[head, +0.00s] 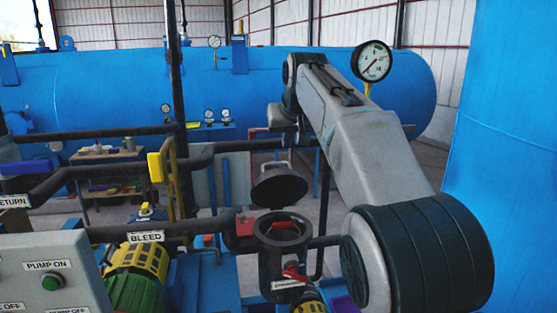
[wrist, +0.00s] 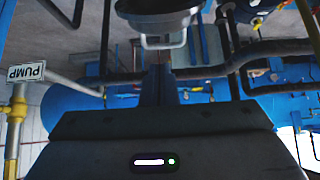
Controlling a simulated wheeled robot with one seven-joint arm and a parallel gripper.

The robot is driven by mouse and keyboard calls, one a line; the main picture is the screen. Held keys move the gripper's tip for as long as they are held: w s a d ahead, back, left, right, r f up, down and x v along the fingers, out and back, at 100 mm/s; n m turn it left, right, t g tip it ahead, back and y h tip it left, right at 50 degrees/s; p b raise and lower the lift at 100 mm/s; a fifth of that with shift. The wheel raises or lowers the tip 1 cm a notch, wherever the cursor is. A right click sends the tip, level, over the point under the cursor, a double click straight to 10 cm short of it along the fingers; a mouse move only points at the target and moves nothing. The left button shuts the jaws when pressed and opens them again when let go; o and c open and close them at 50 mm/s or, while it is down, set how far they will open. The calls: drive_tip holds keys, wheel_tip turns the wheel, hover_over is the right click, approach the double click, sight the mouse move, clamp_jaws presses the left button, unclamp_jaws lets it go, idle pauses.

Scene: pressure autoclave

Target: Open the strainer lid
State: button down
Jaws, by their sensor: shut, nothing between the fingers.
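The strainer (head: 283,250) is a dark upright pot with an open round mouth in the head view. Its lid (head: 278,188) stands raised and tilted back behind the mouth, with a light handle loop (head: 273,163) at its top. In the wrist view, which is upside down, the lid (wrist: 155,14) shows at the top with its metal handle (wrist: 163,41). My gripper (wrist: 160,75) is shut and empty, its fingers pointing towards the handle; I cannot tell whether they touch it. In the head view my arm reaches above and behind the strainer, and my fingers are not clearly visible.
Dark pipes (head: 100,140) with a BLEED label cross at left. A control panel (head: 45,275) stands at front left, beside a yellow-green pump (head: 135,275). Red valve handles (head: 293,273) sit on the strainer's front. A big blue tank (head: 510,150) is at right.

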drive_tip(key=p+x, duration=0.1)
drive_tip(key=x, duration=0.3)
drive_tip(key=w+r+p+x, duration=0.1)
drive_tip(key=x, duration=0.4)
drive_tip(key=p+x, duration=0.2)
drive_tip(key=x, duration=0.2)
drive_tip(key=shift+w+a+f, duration=0.1)
drive_tip(key=shift+w+a, duration=0.3)
drive_tip(key=shift+w, duration=0.05)
